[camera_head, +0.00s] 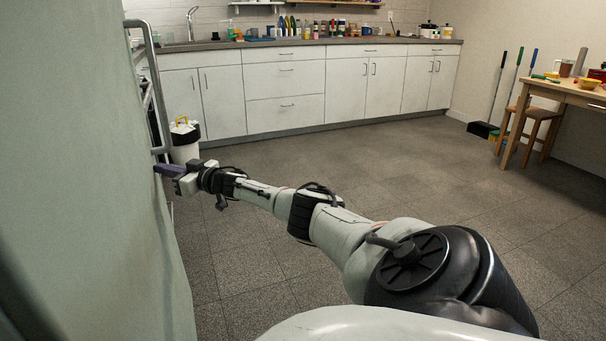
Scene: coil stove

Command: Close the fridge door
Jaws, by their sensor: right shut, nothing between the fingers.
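A large pale green panel (80,190) fills the left side, very close to me; it looks like the fridge or its door, but I cannot tell how far the door stands open. A grey tubular handle (155,85) stands out along its far edge. My right arm reaches across the floor to the left. My right gripper (163,170) is shut and empty, its purple fingers at the panel's far edge, just below the handle's lower end. I cannot tell whether the fingertips touch the panel. My left gripper is out of view.
A white bin (184,143) stands beyond the gripper. White cabinets (285,90) with a cluttered counter line the back wall. A wooden table (565,92), a stool (530,122) and brooms (498,85) stand at the right. The grey floor (400,165) between is clear.

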